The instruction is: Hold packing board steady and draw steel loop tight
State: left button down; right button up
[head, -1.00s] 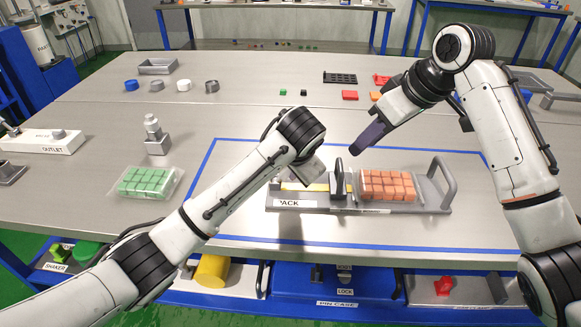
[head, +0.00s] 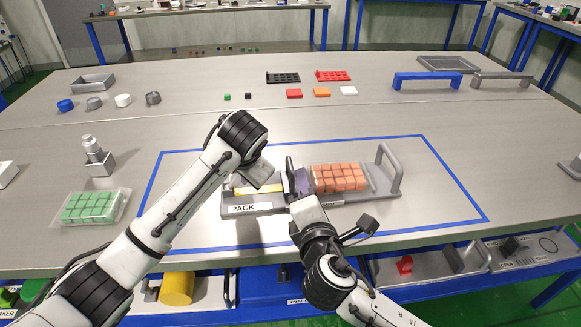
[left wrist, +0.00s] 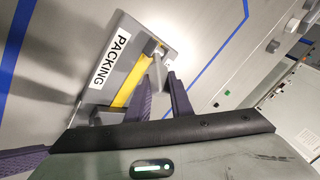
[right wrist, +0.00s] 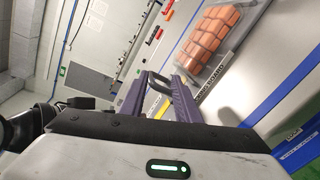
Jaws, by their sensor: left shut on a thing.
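The grey packing board (head: 266,210) lies inside the blue outline on the table, with a yellow strip (head: 252,188) on its left part. A dark upright steel loop (head: 289,172) stands near its middle. It also shows in the right wrist view (right wrist: 157,80). My left gripper (head: 262,184) is shut on the board's left part; its fingers (left wrist: 163,72) hide the exact grip. My right gripper (head: 303,178) is open at the loop. In the right wrist view its fingers (right wrist: 157,78) stand apart, with the loop between them; contact cannot be told.
A clear tray of orange cubes (head: 340,177) sits on the board, beside its right-end handle (head: 391,165). A tray of green cubes (head: 95,207) is at the left. The blue-outlined area right of the board is free. Drawers run below the front edge.

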aim_at(292, 175)
jog(key=n, duration=0.1)
jog(key=s+n, duration=0.1)
jog(key=n, duration=0.1)
jog(key=shift+s+a+f, duration=0.15)
jog(key=shift+s+a, duration=0.05)
jog(key=shift+a, duration=0.1)
jog(key=n, duration=0.2)
jog(key=s+n+t, duration=0.1)
jog(key=n, duration=0.2)
jog(key=shift+s+a+f+n+y, duration=0.1)
jog(key=shift+a+n+y, duration=0.05)
jog(key=shift+n+y, duration=0.2)
jog(key=n, duration=0.2)
jog(key=s+n, duration=0.1)
jog(key=n, duration=0.1)
jog(key=shift+a+f, duration=0.1)
jog(key=n, duration=0.1)
jog(key=s+n, duration=0.1)
jog(key=n, duration=0.1)
jog(key=shift+a+f+n+t+y, duration=0.1)
jog(key=shift+a+n+t+y, duration=0.15)
jog(key=shift+t, duration=0.15)
jog(key=shift+w, duration=0.25)
jog(key=w, duration=0.3)
jog(key=w+a, duration=0.1)
jog(key=w, duration=0.7)
jog(key=shift+w+a, duration=0.2)
jog(key=shift+a, duration=0.2)
grip_shut()
